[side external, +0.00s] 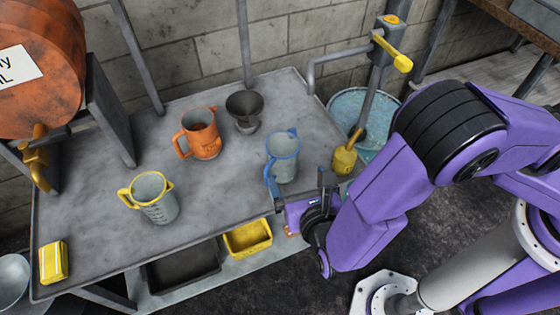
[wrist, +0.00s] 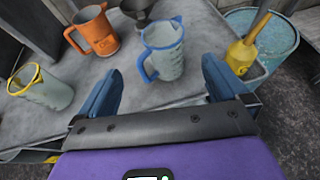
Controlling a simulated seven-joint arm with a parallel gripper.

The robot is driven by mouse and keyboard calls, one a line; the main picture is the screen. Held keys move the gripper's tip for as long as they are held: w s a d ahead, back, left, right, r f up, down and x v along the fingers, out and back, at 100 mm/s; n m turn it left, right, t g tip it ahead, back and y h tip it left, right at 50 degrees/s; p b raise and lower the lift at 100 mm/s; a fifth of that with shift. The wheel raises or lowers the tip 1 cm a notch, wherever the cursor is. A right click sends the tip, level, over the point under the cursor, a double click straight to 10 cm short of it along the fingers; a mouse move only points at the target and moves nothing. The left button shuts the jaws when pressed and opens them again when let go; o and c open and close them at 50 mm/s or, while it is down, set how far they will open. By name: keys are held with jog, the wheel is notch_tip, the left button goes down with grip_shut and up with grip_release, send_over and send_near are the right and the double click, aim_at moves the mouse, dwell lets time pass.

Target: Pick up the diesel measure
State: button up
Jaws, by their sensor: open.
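Three jug-like measures stand upright on the grey metal table (side external: 100,255); I cannot read on any of them which is the diesel one. A clear measure with blue rim and handle (side external: 284,163) is nearest my gripper (side external: 298,190). An orange measure (side external: 203,140) stands behind it to the left. A clear measure with yellow rim and handle (side external: 157,203) stands at the left. My gripper is open and empty at the table's front right edge. In the wrist view the blue-rimmed measure (wrist: 168,62) appears ahead between the two fingers, apart from them.
A dark funnel (side external: 245,110) stands beside the orange measure. A yellow oil can (side external: 345,158) stands right of the blue-rimmed measure. Behind it are a water tub (side external: 350,103) and a pump with yellow handle (side external: 395,52). A yellow block (side external: 53,262) lies front left. The table's middle is clear.

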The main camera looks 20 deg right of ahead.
send_near(279, 137)
jog(key=shift+x, duration=2.6)
jog(key=shift+f, duration=0.1)
jog(key=c, duration=1)
jog(key=shift+c, duration=0.5)
